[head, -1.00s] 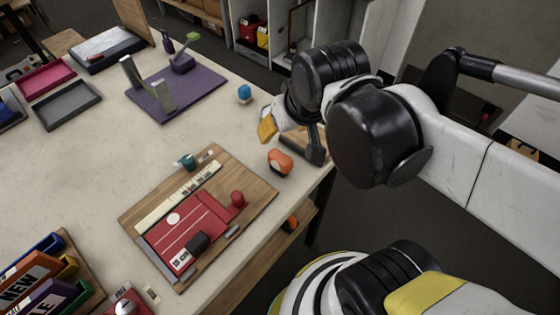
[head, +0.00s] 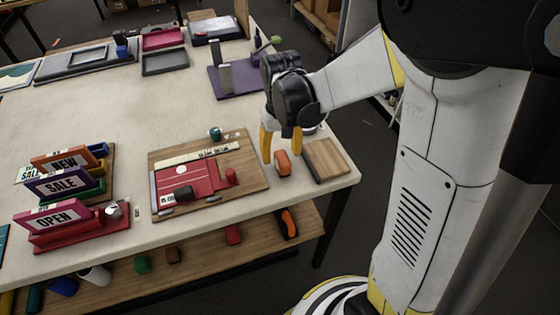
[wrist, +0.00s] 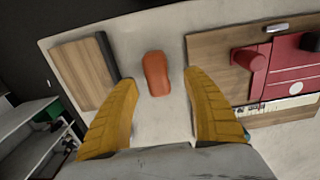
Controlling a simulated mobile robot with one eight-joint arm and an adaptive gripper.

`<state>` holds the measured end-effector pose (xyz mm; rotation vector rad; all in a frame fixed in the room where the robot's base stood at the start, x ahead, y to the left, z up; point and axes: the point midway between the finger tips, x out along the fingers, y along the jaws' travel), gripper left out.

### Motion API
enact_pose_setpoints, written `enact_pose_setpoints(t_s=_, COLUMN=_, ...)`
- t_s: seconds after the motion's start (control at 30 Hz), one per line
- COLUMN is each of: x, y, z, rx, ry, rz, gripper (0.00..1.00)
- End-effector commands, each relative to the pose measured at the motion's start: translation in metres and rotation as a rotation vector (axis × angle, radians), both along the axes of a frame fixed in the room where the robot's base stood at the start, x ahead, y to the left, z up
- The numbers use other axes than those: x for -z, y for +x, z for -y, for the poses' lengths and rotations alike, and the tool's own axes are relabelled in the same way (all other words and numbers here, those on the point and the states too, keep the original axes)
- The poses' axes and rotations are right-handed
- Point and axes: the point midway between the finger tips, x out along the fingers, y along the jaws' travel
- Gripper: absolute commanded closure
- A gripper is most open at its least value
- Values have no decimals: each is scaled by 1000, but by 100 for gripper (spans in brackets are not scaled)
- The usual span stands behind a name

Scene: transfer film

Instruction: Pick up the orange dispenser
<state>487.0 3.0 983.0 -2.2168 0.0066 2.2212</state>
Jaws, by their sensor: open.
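The orange dispenser (head: 282,162) sits on the pale table between the wooden board and a wooden block, near the table's front right edge. In the wrist view the dispenser (wrist: 157,73) lies just beyond and between my two yellow fingertips, with a gap on both sides. My gripper (head: 280,150) is open and points down over the dispenser in the head view. Its fingers (wrist: 160,80) hold nothing. Whether the fingertips are level with the dispenser's top, I cannot tell.
A wooden board (head: 245,180) with a red sheet and red knob lies left of the dispenser. A wooden block (head: 326,158) stands close on its right. A purple mat (head: 228,88) lies behind. Sign holders (head: 65,215) stand at the left. A shelf (head: 200,240) runs below.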

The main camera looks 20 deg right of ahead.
Motion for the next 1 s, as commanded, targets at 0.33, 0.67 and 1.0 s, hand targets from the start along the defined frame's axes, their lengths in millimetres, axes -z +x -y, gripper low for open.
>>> enact_pose_setpoints(t_s=0.33, x=34, y=-1, z=2, rx=1, ry=0, rz=1, gripper=42)
enact_pose_setpoints(t_s=0.67, x=63, y=-2, z=3, rx=0, ry=0, rz=1, gripper=42)
enact_pose_setpoints(t_s=1.0, x=62, y=-2, z=3, rx=0, ry=0, rz=1, gripper=100)
